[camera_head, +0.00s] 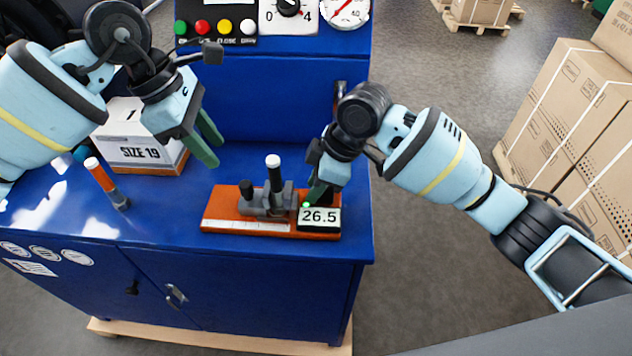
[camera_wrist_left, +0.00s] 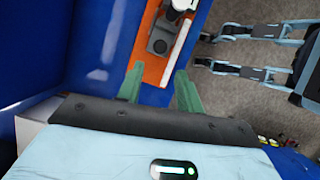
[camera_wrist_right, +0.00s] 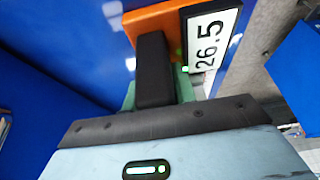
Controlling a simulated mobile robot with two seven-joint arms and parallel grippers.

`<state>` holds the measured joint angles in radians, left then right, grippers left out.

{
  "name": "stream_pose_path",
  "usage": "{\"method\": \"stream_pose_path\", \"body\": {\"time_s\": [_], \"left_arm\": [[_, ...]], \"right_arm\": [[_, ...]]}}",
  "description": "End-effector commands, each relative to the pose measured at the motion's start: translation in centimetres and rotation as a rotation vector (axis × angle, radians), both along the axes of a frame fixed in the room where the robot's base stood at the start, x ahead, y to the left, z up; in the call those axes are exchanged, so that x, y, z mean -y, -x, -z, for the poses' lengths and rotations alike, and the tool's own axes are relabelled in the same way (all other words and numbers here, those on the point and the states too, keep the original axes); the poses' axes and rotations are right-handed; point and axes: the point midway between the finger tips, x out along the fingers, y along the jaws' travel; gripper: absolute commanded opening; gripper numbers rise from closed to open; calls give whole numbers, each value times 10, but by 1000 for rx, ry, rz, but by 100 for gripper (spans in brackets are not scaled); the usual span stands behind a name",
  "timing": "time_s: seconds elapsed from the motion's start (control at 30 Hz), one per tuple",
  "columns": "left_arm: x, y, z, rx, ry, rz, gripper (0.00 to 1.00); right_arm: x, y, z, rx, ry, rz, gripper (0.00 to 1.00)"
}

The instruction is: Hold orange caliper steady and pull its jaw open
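The orange caliper (camera_head: 215,216) lies on the blue bench top; its display (camera_head: 319,217) reads 26.5 beside a green light. Its grey jaw part (camera_head: 267,203) carries a tall black post with a white top (camera_head: 273,176) and a shorter black post (camera_head: 246,188). My right gripper (camera_head: 317,190) is at the caliper's right end. In the right wrist view, its green fingers stand on both sides of a black upright block (camera_wrist_right: 153,70), closed against it. My left gripper (camera_head: 208,152) is open and empty, above and left of the caliper; the orange base (camera_wrist_left: 152,68) shows beyond its fingers.
A white box marked SIZE 19 (camera_head: 140,145) stands at the back left of the bench. A panel with buttons and dials (camera_head: 290,20) is behind. Strapped cartons (camera_head: 560,110) are at right.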

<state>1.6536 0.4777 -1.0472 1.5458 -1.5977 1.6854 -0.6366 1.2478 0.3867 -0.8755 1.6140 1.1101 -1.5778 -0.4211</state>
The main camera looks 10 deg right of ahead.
Motion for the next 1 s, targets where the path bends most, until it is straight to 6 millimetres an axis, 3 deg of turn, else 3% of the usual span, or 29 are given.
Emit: {"method": "stream_pose_path", "body": {"time_s": [0.23,0.3,0.47,0.7,1.0], "left_arm": [[0,0,0,0,0,0,36],[0,0,0,0,-1,1,44],[10,1,-4,6,-32,46,45],[35,3,-15,28,-181,195,45],[43,0,-26,51,-333,295,45]], "right_arm": [[0,0,-1,0,-1,0,0],[0,0,-1,0,-1,0,0],[0,0,-1,0,-1,0,0],[0,0,-1,0,-1,0,0],[0,0,-1,0,-1,0,0]]}}
